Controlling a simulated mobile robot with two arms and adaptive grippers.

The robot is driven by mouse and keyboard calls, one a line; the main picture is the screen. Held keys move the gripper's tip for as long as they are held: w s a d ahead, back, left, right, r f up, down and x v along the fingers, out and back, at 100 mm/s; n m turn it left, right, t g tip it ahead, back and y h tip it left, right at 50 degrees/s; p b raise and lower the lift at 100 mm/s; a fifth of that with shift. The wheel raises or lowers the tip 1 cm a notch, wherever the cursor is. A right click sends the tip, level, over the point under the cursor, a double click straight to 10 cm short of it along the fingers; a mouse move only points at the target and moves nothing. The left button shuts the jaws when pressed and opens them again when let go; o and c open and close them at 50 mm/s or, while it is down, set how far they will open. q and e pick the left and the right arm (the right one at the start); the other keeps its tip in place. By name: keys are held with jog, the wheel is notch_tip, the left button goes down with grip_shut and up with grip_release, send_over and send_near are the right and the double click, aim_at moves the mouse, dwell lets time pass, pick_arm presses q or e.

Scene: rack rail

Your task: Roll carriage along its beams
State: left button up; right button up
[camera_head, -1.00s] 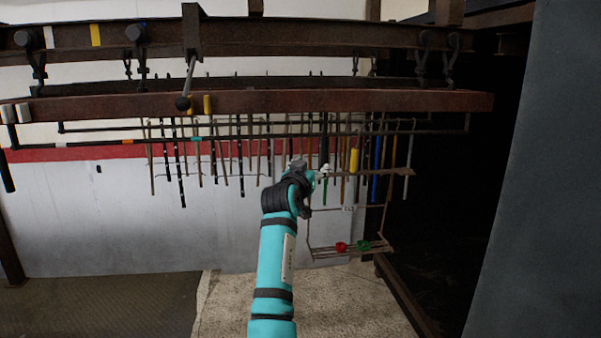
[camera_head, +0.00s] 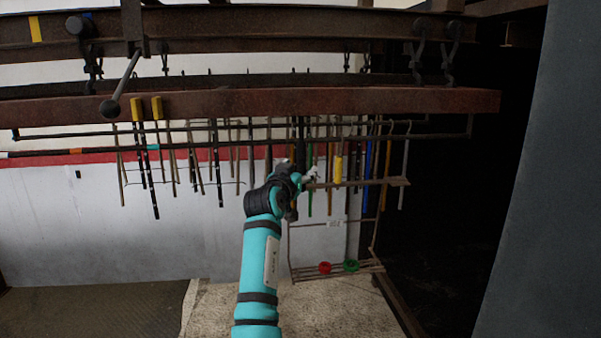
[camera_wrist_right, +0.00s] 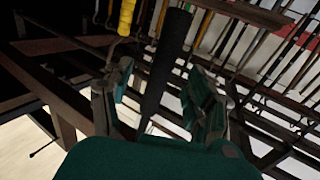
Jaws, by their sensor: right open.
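My right gripper (camera_head: 298,178) is raised in the middle of the head view, below the near rusty beam (camera_head: 300,103). In the right wrist view its two fingers (camera_wrist_right: 160,78) stand apart. A thick black bar (camera_wrist_right: 168,58) shows between them, with the fingers not closed on it. I cannot tell how deep it sits between them or whether it belongs to the carriage. Long dark beams (camera_head: 250,30) run across the top. A dark block with a lever and black knob (camera_head: 110,108) hangs at their left part. I cannot tell for sure which part is the carriage. My left gripper is out of view.
Several thin rods hang behind the near beam, among them a yellow-gripped one (camera_head: 338,168) and a blue one (camera_head: 368,165). A wire rack with a red disc (camera_head: 325,267) and a green disc (camera_head: 351,265) is lower right. A grey panel (camera_head: 535,200) stands at right.

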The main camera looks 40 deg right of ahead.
jog(key=shift+d+r, duration=0.1)
jog(key=shift+s+a+r, duration=0.15)
jog(key=shift+a+r, duration=0.35)
jog(key=shift+d, duration=0.1)
jog(key=shift+w+d+f, duration=0.3)
jog(key=shift+w+d, duration=0.2)
jog(key=shift+d, duration=0.45)
jog(key=shift+a+r, duration=0.15)
jog(key=shift+a, duration=0.1)
jog(key=shift+d, duration=0.15)
jog(key=c, duration=0.9)
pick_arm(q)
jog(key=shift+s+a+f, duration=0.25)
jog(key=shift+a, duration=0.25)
pick_arm(e)
grip_shut()
